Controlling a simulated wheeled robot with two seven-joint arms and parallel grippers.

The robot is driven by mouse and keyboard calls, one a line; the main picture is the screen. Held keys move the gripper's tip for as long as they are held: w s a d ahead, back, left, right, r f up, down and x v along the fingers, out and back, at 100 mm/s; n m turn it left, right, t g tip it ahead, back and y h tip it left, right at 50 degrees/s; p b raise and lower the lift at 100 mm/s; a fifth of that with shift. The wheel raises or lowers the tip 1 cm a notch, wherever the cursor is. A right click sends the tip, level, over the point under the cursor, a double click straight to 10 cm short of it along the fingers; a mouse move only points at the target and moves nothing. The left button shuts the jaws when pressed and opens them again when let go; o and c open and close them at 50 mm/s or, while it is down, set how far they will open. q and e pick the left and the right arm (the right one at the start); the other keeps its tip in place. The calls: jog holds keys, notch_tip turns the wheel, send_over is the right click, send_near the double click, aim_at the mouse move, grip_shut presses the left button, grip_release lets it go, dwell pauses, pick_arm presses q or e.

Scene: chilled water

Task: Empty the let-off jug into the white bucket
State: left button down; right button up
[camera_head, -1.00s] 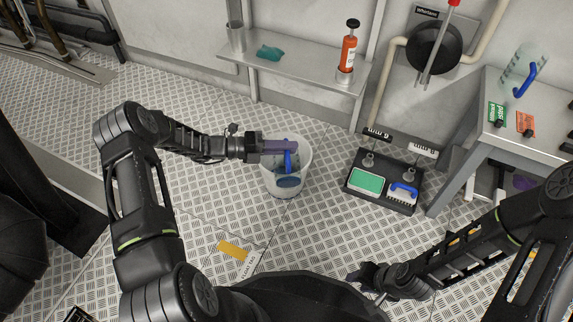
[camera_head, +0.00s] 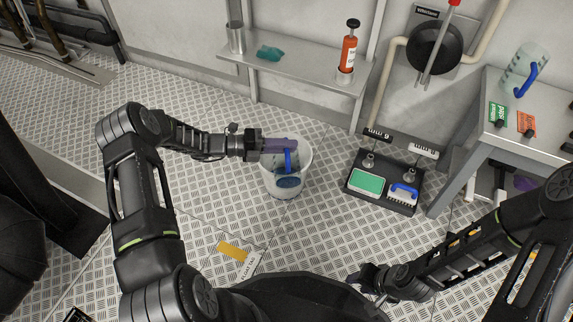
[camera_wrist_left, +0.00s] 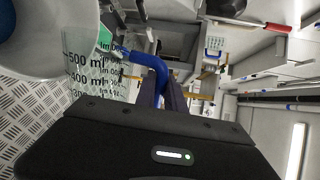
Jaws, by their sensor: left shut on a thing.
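My left gripper (camera_head: 280,146) is shut on the blue handle (camera_wrist_left: 152,66) of a clear jug with ml marks (camera_wrist_left: 84,62). In the head view this jug (camera_head: 270,160) is over the white bucket (camera_head: 285,194) and its blue handle shows inside the bucket's outline. In the left wrist view the jug looks tipped well over against the room, near the bucket's rim (camera_wrist_left: 62,66). A dark blue patch shows in the bucket (camera_head: 289,182). I cannot tell how much liquid is in the jug. My right gripper (camera_head: 366,281) is low near my base, its fingers unclear.
A second clear jug (camera_head: 521,66) with a blue handle stands on the right bench (camera_head: 555,105) beside green and orange cards. A black tray (camera_head: 372,200) with a green pad and a brush lies right of the bucket. A wall shelf (camera_head: 305,75) holds an orange bottle (camera_head: 349,52).

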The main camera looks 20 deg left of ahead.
pick_arm(q)
jog(key=shift+w, duration=0.2)
dwell(0.5)
jog(key=shift+w+a+f+n+b, duration=0.1)
jog(key=shift+w+a+n+b, duration=0.1)
jog(key=shift+w+n+b, duration=0.25)
jog(key=shift+s, duration=0.1)
dwell(0.8)
jog(key=shift+s+d+r+m+p, duration=0.15)
jog(key=shift+s+r+m+p, duration=0.15)
jog(key=shift+s+p, duration=0.15)
jog(key=shift+s+d+m+p, duration=0.15)
jog(key=shift+s+m+p, duration=0.2)
jog(key=shift+p, duration=0.15)
jog(key=shift+s+d+m+p, duration=0.25)
jog(key=shift+s+m+p, duration=0.15)
jog(key=shift+s+m, duration=0.15)
jog(key=shift+f+t, duration=0.1)
jog(key=shift+t, duration=0.2)
